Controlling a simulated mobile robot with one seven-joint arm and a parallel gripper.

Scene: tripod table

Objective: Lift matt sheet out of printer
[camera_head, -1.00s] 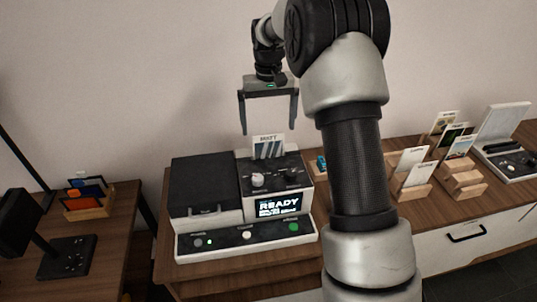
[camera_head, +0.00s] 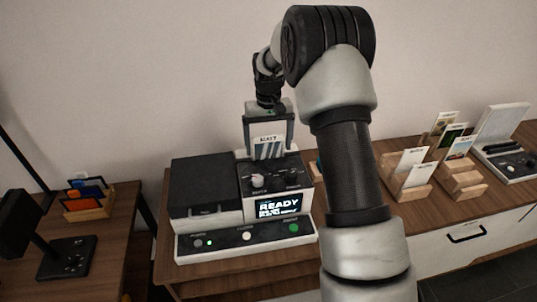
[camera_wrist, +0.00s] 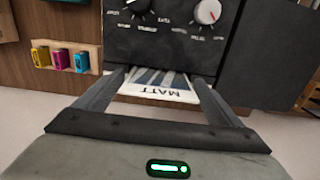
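The matt sheet (camera_head: 268,146) stands upright in the slot at the back of the printer (camera_head: 241,205). It is white with dark stripes and the word MATT on top. In the wrist view the sheet (camera_wrist: 160,85) shows upside down. My gripper (camera_head: 269,152) has come down over it, one finger on each side. In the wrist view my gripper (camera_wrist: 160,76) looks open, with the sheet between the fingers; I cannot tell whether either finger touches its edge. The printer's screen reads READY. The sheet's lower end is hidden in the slot.
Wooden holders with cards (camera_head: 407,178) stand on the table to the right, behind my arm. A white device with a raised lid (camera_head: 503,145) is at the far right. Coloured cartridges (camera_wrist: 62,60) show in the wrist view. A side table at left carries a card holder (camera_head: 90,204).

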